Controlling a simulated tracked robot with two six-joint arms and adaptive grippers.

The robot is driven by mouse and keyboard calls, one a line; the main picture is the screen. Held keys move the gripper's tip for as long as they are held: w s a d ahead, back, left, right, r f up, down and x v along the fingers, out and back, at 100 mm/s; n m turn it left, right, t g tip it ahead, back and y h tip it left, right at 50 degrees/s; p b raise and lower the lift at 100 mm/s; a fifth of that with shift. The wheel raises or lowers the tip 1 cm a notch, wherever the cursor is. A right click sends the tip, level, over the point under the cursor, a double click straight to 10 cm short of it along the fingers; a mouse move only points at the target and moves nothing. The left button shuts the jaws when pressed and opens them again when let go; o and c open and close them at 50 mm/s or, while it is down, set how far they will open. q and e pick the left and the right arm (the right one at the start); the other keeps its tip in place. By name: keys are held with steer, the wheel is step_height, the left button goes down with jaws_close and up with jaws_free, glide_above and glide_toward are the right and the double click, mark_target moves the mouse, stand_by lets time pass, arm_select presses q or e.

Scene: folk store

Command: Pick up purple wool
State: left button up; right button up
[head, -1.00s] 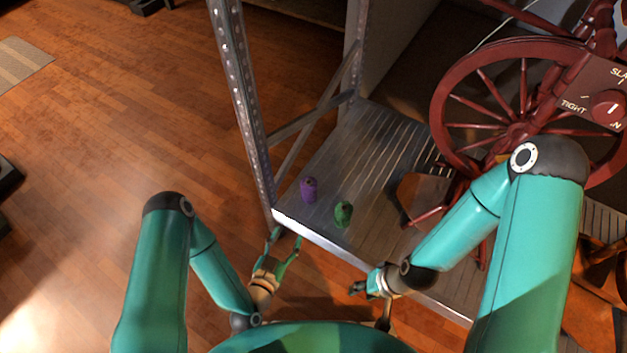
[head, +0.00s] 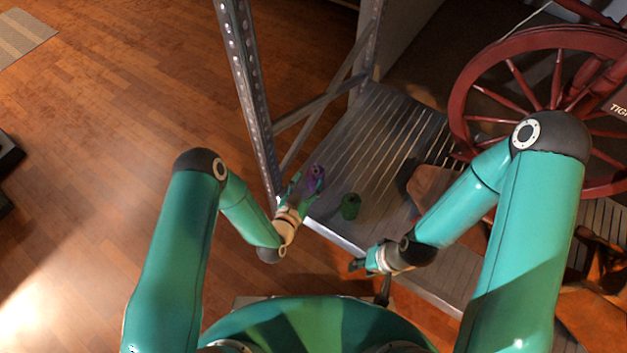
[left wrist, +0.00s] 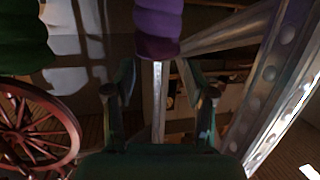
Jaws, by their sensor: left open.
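The purple wool (head: 317,171) stands on the slatted metal shelf (head: 384,127) near its front left corner, partly covered by my left gripper (head: 306,182). The left gripper is open, with its fingers on either side of the wool in the head view. In the left wrist view the purple wool (left wrist: 157,28) shows at the top middle, in line with the gap between the open fingers (left wrist: 160,92). I cannot tell whether they touch it. My right gripper (head: 358,265) is low at the shelf's front edge, away from the wool; its jaws are too small to read.
Green wool (head: 350,206) stands on the shelf just right of the purple wool. A perforated metal post (head: 246,85) rises close to the left gripper. A red spinning wheel (head: 545,95) stands at the right. The wooden floor at left is open.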

mark_target(314, 175)
arm_select(q)
steer(key=b+x, duration=0.1)
steer(key=x, duration=0.3)
steer(key=shift+w+d+f+b, duration=0.15)
steer(key=shift+d+b, duration=0.1)
steer(key=shift+b, duration=0.05)
steer(key=shift+w+d, duration=0.2)
steer(key=shift+w, duration=0.3)
steer(key=shift+s+f, duration=0.1)
steer(key=c, duration=1)
